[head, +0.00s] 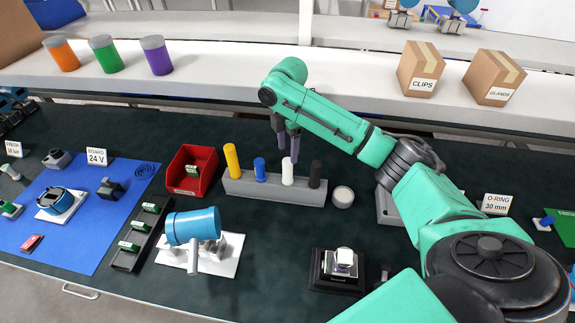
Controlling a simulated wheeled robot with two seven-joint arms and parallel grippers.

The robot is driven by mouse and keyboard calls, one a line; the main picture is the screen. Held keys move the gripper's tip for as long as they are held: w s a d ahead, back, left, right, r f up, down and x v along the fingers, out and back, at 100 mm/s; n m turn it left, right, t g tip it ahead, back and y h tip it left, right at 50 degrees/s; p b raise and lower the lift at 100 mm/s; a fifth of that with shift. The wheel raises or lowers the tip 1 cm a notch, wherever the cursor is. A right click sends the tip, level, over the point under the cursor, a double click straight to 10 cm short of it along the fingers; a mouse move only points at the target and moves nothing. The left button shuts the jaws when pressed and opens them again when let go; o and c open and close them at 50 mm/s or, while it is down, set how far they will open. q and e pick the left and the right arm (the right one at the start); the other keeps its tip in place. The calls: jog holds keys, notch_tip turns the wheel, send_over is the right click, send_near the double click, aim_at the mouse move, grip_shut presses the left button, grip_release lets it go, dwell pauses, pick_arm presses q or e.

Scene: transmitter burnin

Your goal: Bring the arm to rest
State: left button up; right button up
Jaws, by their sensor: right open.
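My right arm (440,205), green with black joints, comes in from the lower right and reaches up and left across the bench. Its gripper (289,155) points down with the two fingers apart and nothing visible between them. The fingers hang over or just behind the grey rack (245,187), close to the blue peg (260,170) and the white peg (288,172). I cannot tell whether a finger touches the white peg. My left gripper is not in view.
The rack also holds a yellow peg (232,161) and a black peg (315,174). A red bin (205,160), a blue cylinder unit (193,225) and a black fixture (337,270) stand nearby. A shelf with two cartons (421,68) runs behind. Bench between rack and front edge is partly clear.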

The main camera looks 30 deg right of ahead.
jog(key=shift+r, duration=1.65)
